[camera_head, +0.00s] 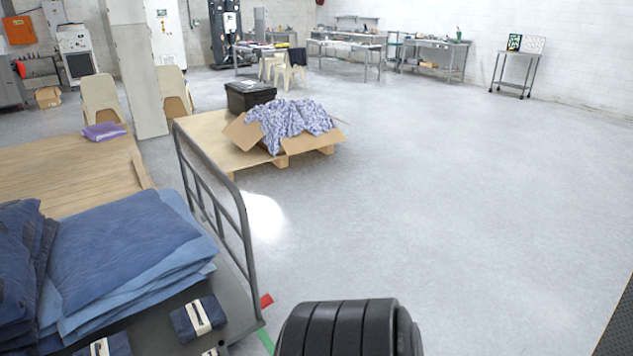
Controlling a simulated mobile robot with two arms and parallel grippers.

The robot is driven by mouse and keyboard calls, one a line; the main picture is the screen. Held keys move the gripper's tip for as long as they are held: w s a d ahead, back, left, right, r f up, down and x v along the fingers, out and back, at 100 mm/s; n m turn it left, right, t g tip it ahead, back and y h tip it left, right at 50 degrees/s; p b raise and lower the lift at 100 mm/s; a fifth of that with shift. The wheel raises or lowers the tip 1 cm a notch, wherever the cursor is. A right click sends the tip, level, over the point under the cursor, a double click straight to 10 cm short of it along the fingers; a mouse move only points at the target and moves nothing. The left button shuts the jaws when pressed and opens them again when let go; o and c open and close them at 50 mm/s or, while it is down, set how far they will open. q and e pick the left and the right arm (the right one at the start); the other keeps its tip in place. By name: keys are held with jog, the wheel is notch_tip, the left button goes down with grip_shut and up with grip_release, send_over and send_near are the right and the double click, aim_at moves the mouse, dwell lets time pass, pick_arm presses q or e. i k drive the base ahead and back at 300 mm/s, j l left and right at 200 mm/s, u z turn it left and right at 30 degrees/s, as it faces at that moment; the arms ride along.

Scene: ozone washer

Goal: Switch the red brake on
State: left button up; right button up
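A small red piece (266,301), which looks like the red brake, sticks out low at the near right corner of a grey cart (246,235). A green piece (265,341) shows just below it, partly cut off by the black ribbed part at the bottom edge. I cannot tell from this view which position the red brake is in. The cart carries folded blue denim (120,245) and small dark bundles with pale bands (198,316). Neither of my grippers is in view.
Beyond the cart's rail, a wooden pallet (205,135) holds an open cardboard box (254,133) with patterned cloth and a black bin (250,95). A wooden table (70,170) stands at the left. The floor (440,200) to the right is wide and clear.

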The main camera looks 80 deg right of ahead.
aim_at(266, 299)
jog(key=k+l+z, duration=0.1)
jog(key=l+z, duration=0.6)
jog(key=z, duration=0.15)
jog(key=l+z, duration=0.45)
jog(key=l, duration=0.55)
jog(key=i+l+z, duration=0.15)
jog(key=l, duration=0.4)
jog(key=k, duration=0.05)
